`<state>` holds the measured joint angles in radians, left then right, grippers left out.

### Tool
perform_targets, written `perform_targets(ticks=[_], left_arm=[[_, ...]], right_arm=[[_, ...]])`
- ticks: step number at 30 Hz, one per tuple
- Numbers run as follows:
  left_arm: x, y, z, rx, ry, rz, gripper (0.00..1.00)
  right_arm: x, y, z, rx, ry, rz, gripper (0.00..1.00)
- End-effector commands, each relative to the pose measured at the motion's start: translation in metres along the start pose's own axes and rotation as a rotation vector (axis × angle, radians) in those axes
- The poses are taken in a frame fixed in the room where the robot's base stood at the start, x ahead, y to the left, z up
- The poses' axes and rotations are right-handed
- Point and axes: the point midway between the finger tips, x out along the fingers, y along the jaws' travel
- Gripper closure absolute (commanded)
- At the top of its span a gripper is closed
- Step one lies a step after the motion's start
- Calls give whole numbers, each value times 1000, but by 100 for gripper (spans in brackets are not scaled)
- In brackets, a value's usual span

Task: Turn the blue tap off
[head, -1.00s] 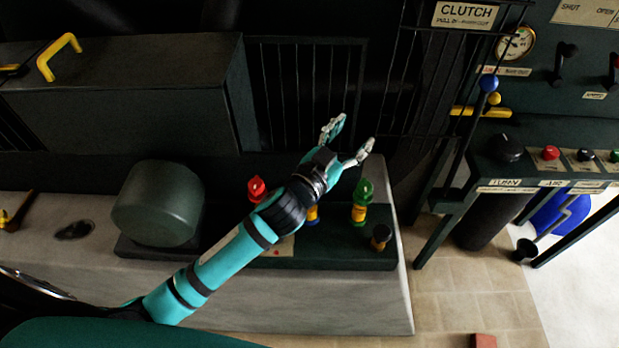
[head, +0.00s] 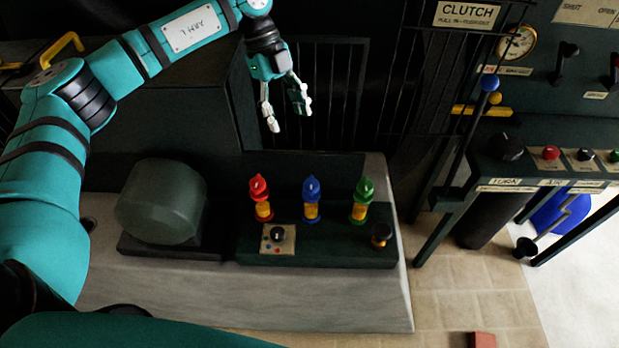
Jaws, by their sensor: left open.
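The blue tap (head: 312,188) stands upright in the middle of a row of three on a dark green block, with a yellow band on its body. The red tap (head: 259,190) stands to its left and the green tap (head: 363,190) to its right. My left gripper (head: 285,112) hangs above and behind the taps, a little left of the blue one. It is open, fingers pointing down, empty and apart from all the taps. My right gripper is not in view.
A dark knob on a small plate (head: 278,246) sits in front of the taps, and a small dark post with a brass collar (head: 381,234) to the right. A rounded green housing (head: 162,202) stands left. Barred guards (head: 340,95) rise behind.

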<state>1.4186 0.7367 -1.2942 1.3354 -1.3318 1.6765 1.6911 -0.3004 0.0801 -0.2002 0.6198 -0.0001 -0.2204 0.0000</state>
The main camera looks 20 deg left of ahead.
Motion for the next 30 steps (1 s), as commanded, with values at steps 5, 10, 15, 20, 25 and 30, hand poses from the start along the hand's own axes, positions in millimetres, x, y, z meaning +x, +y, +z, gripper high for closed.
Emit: perform_targets(ticks=[5,10,15,20,25,30], left_arm=[[23,1,-1,0,1,6,43],[59,2,-2,2,4,6,43],[96,1,-3,4,5,6,43],[130,0,-4,4,5,3,43],[157,0,-3,4,5,2,43],[170,0,-2,4,4,0,43]], right_arm=[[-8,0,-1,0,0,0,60],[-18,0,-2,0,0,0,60],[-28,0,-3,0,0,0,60],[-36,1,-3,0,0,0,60],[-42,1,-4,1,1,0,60],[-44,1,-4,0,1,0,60]])
